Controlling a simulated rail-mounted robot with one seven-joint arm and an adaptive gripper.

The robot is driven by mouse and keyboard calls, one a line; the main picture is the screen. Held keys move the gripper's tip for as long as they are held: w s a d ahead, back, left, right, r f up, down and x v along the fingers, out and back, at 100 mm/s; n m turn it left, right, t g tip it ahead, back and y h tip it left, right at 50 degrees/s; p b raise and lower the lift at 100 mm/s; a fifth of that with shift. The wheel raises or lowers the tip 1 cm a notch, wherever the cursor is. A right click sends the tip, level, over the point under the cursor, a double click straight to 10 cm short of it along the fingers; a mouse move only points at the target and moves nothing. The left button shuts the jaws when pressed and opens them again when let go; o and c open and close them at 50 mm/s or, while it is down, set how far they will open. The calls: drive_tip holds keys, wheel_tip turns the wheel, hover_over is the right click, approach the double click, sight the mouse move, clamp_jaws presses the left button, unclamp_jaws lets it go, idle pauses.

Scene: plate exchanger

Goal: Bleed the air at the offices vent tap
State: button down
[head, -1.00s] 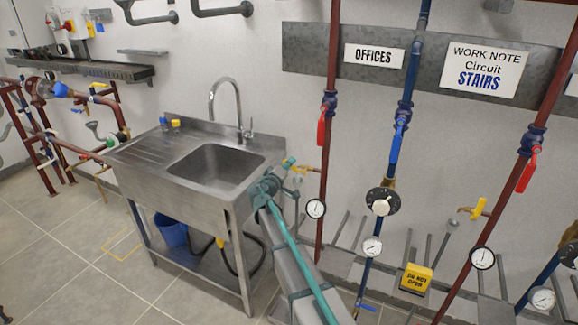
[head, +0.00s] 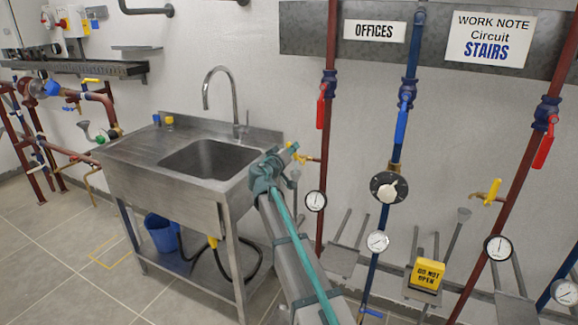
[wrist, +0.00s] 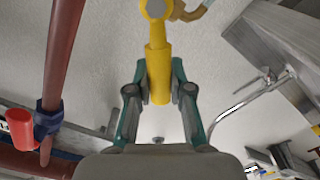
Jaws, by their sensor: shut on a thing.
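The offices vent tap has a yellow lever (wrist: 158,65), which runs down the upper middle of the wrist view from a round yellow end by a brass outlet (wrist: 192,10). My gripper (wrist: 158,92) has its teal fingers on both sides of the lever's free end and is shut on it. In the head view my gripper (head: 289,151) is at the tap's brass body (head: 309,159), beside the red offices pipe (head: 325,145). There the gripper mostly hides the lever. I cannot tell whether the tap is open. The OFFICES sign (head: 375,31) hangs above.
A steel sink (head: 212,160) stands left of my arm. Right of the offices pipe are a blue pipe (head: 407,70) with a dial (head: 388,188) and the stairs circuit's yellow tap (head: 487,192). A yellow DO NOT OPEN block (head: 427,274) sits low. Floor at left is free.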

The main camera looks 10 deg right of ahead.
drive_tip(key=m+b, duration=0.1)
drive_tip(key=b, duration=0.1)
drive_tip(key=d+m+b, duration=0.1)
drive_tip(key=b, duration=0.2)
drive_tip(key=s+m+b, duration=0.1)
drive_tip(key=b, duration=0.2)
drive_tip(key=shift+d+m, duration=0.25)
drive_tip(key=shift+m, duration=0.15)
drive_tip(key=m+b, duration=0.1)
drive_tip(key=b, duration=0.2)
drive_tip(key=s+d+r+m+b, duration=0.1)
drive_tip(key=m+b, duration=0.1)
drive_tip(key=b, duration=0.1)
drive_tip(key=shift+s+d+m, duration=0.1)
drive_tip(key=shift+d+m, duration=0.2)
drive_tip(key=shift+r, duration=0.15)
drive_tip(key=c, duration=1)
unclamp_jaws()
drive_tip(key=v, duration=1.2)
